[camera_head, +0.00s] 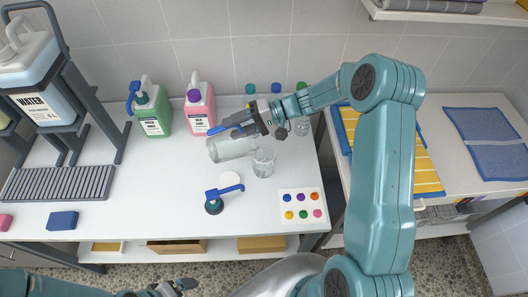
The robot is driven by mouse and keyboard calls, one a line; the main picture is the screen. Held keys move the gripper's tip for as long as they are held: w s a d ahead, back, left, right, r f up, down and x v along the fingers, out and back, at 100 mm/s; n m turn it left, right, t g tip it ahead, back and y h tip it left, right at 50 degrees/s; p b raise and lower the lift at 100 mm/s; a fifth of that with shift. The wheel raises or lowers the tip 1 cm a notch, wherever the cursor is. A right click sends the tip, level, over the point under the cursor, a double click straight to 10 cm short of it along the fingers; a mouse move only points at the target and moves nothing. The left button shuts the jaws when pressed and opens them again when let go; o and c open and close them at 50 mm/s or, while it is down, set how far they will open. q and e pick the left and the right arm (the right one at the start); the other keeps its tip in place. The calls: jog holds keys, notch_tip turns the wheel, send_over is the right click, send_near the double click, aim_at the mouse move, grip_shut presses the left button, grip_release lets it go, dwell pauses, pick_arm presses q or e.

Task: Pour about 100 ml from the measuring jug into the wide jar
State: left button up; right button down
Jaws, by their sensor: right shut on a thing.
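My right gripper (242,128) is shut on the measuring jug (230,148), a clear vessel with a blue handle. The jug is off upright, tipped far over on its side above the white worktop. A clear glass jar (263,163), which looks like the wide jar, stands upright at the right end of the jug. Whether liquid is running between them is too small to tell. My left gripper (182,285) is low at the bottom edge, far from both; its fingers are too small to read.
Green (152,112) and pink (199,106) bottles stand at the back, with more capped bottles behind my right gripper. A water container (30,65) sits on a rack at left. A blue-handled tool (215,203) and a colour-dot card (301,205) lie in front.

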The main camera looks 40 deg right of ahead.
jog(key=shift+s+d+f+b, duration=0.2)
jog(key=shift+d+b, duration=0.2)
jog(key=shift+b, duration=0.25)
